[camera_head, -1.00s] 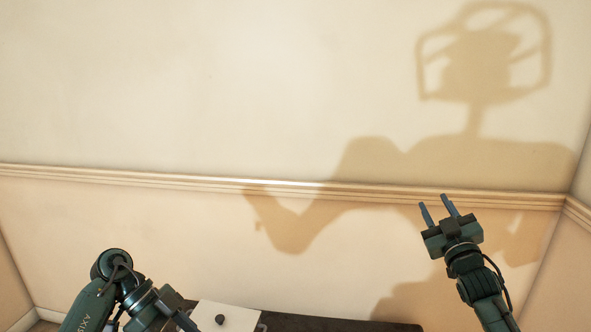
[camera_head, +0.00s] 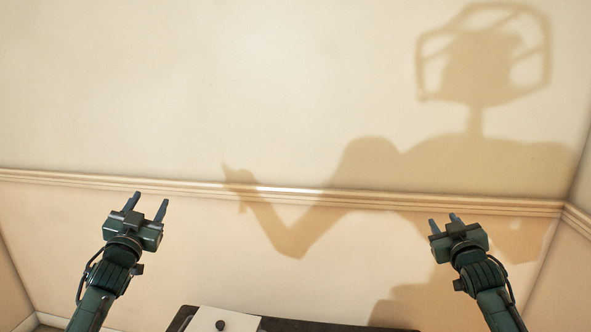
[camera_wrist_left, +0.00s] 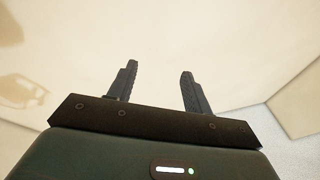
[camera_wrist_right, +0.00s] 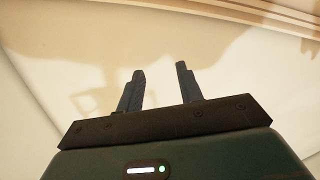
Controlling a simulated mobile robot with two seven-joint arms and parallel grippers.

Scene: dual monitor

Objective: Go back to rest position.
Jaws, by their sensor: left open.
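My left gripper (camera_head: 146,204) is raised at the left of the head view, fingers pointing up, open and empty. Its two fingers stand apart in the left wrist view (camera_wrist_left: 157,82), with only bare wall and ceiling-like pale surface beyond. My right gripper (camera_head: 444,222) is raised at the right of the head view at a similar height. Its fingers stand apart with nothing between them in the right wrist view (camera_wrist_right: 158,85).
A dark table (camera_head: 330,326) shows at the bottom edge, with a white panel with a dark knob (camera_head: 221,325) on it. A pale wall (camera_head: 200,90) with a moulding rail (camera_head: 330,195) stands behind, bearing my shadow. The space around both grippers looks clear.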

